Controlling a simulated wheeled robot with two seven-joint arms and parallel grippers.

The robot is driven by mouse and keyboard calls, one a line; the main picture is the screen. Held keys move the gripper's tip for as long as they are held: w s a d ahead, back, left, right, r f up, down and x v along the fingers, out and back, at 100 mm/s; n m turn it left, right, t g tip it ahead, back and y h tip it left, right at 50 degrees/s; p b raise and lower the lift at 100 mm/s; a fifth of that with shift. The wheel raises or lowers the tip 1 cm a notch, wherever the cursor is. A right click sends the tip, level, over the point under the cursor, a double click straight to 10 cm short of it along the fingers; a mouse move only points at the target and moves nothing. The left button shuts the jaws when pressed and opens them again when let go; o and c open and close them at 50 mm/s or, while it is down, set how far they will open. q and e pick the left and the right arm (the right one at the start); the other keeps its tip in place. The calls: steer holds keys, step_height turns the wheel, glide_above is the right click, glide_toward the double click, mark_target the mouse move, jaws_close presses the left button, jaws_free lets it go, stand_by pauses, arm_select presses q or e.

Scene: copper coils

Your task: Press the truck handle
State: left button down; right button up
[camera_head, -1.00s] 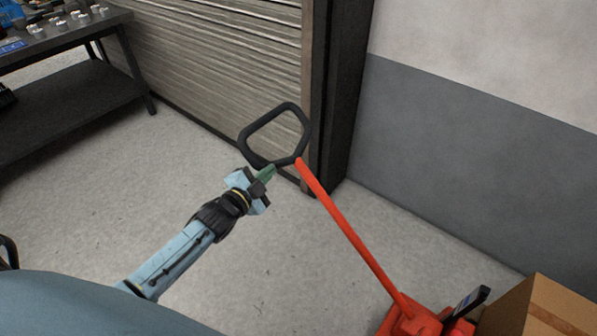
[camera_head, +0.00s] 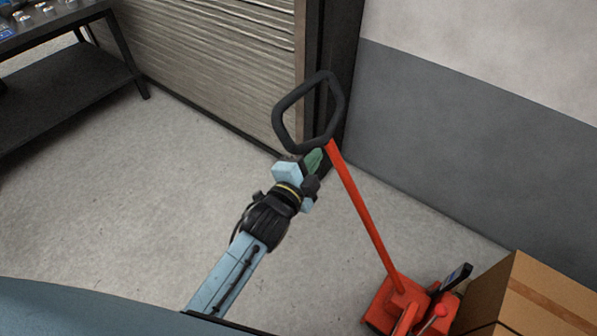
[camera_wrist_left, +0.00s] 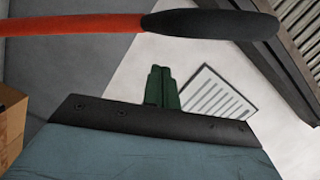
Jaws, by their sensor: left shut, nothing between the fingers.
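The truck handle (camera_head: 281,122) is a black loop on top of a red bar (camera_head: 362,215) that rises at a tilt from the red truck base (camera_head: 388,300). My left gripper (camera_head: 316,158) is shut and empty, its green fingertips at the lower end of the loop near where it joins the bar. In the left wrist view, the black handle (camera_wrist_left: 210,24) crosses the top with the red bar (camera_wrist_left: 70,25) at left, and the gripper's green fingers (camera_wrist_left: 163,72) point up below it. Whether they touch the handle I cannot tell. My right gripper is not in view.
A cardboard box (camera_head: 535,300) stands at lower right beside the truck. A dark table (camera_head: 75,95) stands at upper left. A slatted shutter (camera_head: 215,60) and a grey wall (camera_head: 450,150) close off the back. The floor (camera_head: 130,210) at left is clear.

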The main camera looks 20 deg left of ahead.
arm_select(q)
steer(key=v, duration=0.3)
steer(key=d+v, duration=0.1)
steer(key=v, duration=0.1)
steer(key=shift+s+a+r+p, duration=0.1)
steer(key=shift+s+r+p, duration=0.15)
steer(key=shift+s, duration=0.25)
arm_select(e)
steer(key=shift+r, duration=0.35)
